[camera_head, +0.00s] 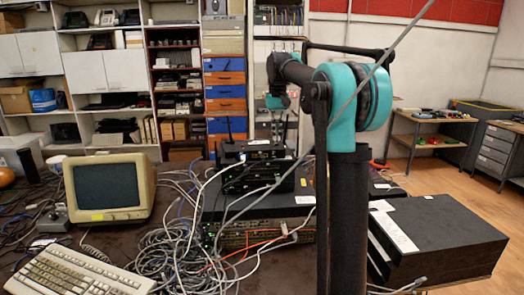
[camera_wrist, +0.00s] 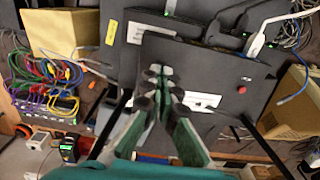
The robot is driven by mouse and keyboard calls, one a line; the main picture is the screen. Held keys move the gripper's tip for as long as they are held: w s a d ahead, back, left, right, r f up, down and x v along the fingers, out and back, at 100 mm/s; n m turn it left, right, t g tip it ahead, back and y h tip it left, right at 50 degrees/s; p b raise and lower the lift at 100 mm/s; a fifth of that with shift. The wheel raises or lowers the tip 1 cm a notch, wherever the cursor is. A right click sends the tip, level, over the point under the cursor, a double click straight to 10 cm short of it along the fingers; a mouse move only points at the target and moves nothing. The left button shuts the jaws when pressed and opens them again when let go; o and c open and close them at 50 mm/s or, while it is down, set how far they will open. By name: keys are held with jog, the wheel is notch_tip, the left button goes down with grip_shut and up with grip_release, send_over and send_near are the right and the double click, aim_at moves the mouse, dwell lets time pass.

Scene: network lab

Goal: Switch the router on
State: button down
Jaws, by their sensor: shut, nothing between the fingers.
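The router (camera_head: 255,153) is a dark box with upright antennas and a lit front strip, on top of a stack of devices on the table in the head view. In the wrist view its dark casing (camera_wrist: 205,62) shows a white label, a red button (camera_wrist: 242,90) on the right and rod-like antennas at both sides. My gripper (camera_wrist: 160,68) is shut and empty, in front of the casing and left of the red button. I cannot tell whether the fingertips touch the casing. In the head view my gripper is behind the router, its fingertips unclear.
An old monitor (camera_head: 108,186), a keyboard (camera_head: 78,272) and a tangle of grey cables (camera_head: 170,250) lie left of the stack. A large black box (camera_head: 440,235) stands at the right. Coloured cables (camera_wrist: 45,75) hang at the left in the wrist view.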

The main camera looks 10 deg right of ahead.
jog(key=shift+f, duration=0.75)
dwell(0.4)
jog(key=shift+r, duration=3.5)
